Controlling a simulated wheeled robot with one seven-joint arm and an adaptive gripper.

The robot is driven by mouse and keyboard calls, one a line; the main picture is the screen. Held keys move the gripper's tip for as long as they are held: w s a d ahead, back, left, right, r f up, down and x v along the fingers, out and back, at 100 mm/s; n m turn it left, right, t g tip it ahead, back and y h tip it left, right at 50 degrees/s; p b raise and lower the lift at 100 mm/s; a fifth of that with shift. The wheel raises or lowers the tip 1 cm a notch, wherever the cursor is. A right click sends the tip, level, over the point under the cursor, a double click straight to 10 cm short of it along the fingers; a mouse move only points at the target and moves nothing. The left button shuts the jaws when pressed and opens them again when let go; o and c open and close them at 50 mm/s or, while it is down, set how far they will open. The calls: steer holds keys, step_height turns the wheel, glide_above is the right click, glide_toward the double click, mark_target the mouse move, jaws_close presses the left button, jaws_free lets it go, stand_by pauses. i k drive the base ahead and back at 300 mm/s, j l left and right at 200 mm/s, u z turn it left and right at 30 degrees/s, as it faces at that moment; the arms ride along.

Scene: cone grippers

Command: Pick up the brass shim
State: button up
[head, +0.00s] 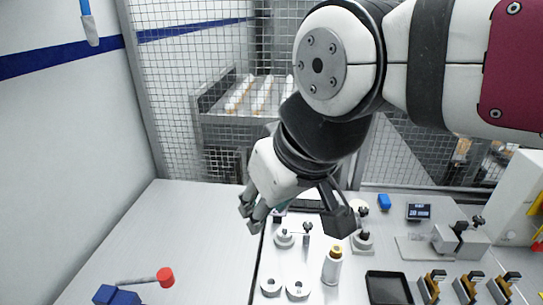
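I cannot make out a brass shim for certain. A white cylinder with a brass-coloured top (332,265) stands upright on the bench, below and right of my gripper. My gripper (297,226) points down over the bench, its two fingers spread wide apart. I see nothing held between them. A small teal thing (280,208) shows partly behind my gripper. My gripper and arm hide part of the bench behind them.
White round pieces (297,289) sit at the front. A black tray (388,288), several brown-and-black clamps (466,288) and a small display (418,211) are to the right. A red-ended tool (165,277) lies left. The bench's left part is mostly clear; wire mesh stands behind.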

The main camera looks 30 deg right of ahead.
mark_target(432, 279)
steer(key=j+z, duration=0.15)
steer(key=z, duration=1.65)
steer(key=k+l, duration=0.1)
steer(key=l, duration=0.45)
steer(key=k+l+u, duration=0.1)
steer(key=l+u, duration=0.15)
steer(key=l, duration=0.2)
steer(key=k+l+u, duration=0.2)
steer(key=l, duration=0.2)
